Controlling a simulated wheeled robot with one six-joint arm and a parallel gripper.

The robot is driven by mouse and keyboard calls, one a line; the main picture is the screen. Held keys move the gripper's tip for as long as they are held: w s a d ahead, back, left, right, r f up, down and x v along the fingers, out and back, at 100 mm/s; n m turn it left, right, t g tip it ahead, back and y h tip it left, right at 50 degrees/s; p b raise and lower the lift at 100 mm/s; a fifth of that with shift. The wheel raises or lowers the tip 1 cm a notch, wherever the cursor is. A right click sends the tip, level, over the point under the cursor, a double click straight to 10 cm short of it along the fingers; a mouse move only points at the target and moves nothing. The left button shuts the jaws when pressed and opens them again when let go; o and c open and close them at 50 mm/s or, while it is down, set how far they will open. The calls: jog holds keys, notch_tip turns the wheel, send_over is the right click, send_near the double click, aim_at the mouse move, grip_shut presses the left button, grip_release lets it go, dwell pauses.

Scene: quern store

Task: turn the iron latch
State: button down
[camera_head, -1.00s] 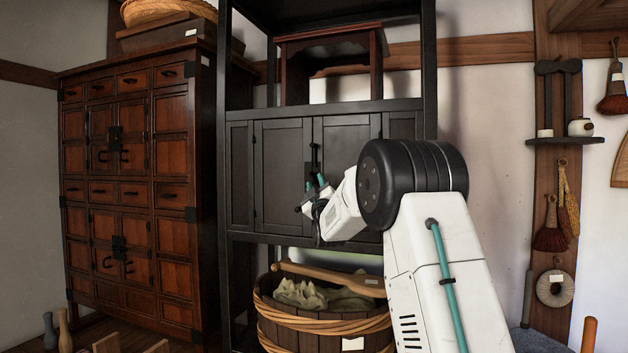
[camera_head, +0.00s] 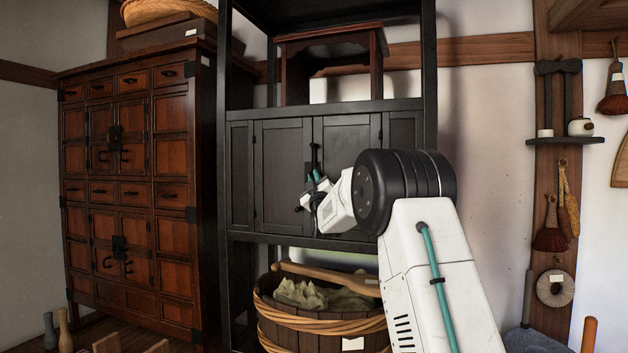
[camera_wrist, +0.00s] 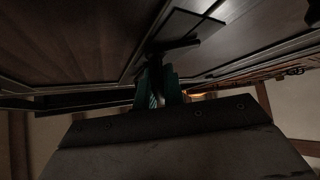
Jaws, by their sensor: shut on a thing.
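The iron latch (camera_head: 314,153) is a dark upright bar on a plate where the two doors of the black cabinet (camera_head: 283,160) meet. My gripper (camera_head: 316,176) is at the latch, with its teal fingers against the lower part of it. In the wrist view the teal fingers (camera_wrist: 158,88) are shut on a dark part of the latch, and a dark bar (camera_wrist: 178,45) sticks out just beyond them. The fingers and wrist hide the latch's lower end. The cabinet doors look closed.
A wooden tub (camera_head: 318,325) with cloth and a paddle stands below the cabinet. A tall brown chest (camera_head: 175,200) stands to the left. Brushes and a small shelf (camera_head: 566,140) hang on the right wall.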

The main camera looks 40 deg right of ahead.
jog(key=shift+m, duration=0.3)
jog(key=m+g+h, duration=0.1)
jog(key=m+h, duration=0.1)
jog(key=m, duration=0.1)
jog(key=m+h, duration=0.3)
jog(key=shift+g+h, duration=0.3)
jog(key=shift+g, duration=0.1)
jog(key=shift+m+g+h, duration=1.3)
jog(key=shift+m+h, duration=0.2)
jog(key=shift+m, duration=0.6)
jog(key=shift+m+g+h, duration=1.3)
jog(key=shift+m+h, duration=0.2)
jog(key=shift+m, duration=0.6)
jog(key=shift+m+g+h, duration=0.3)
jog(key=shift+m+g, duration=0.1)
jog(key=c, duration=1.5)
grip_release()
jog(key=v, duration=0.8)
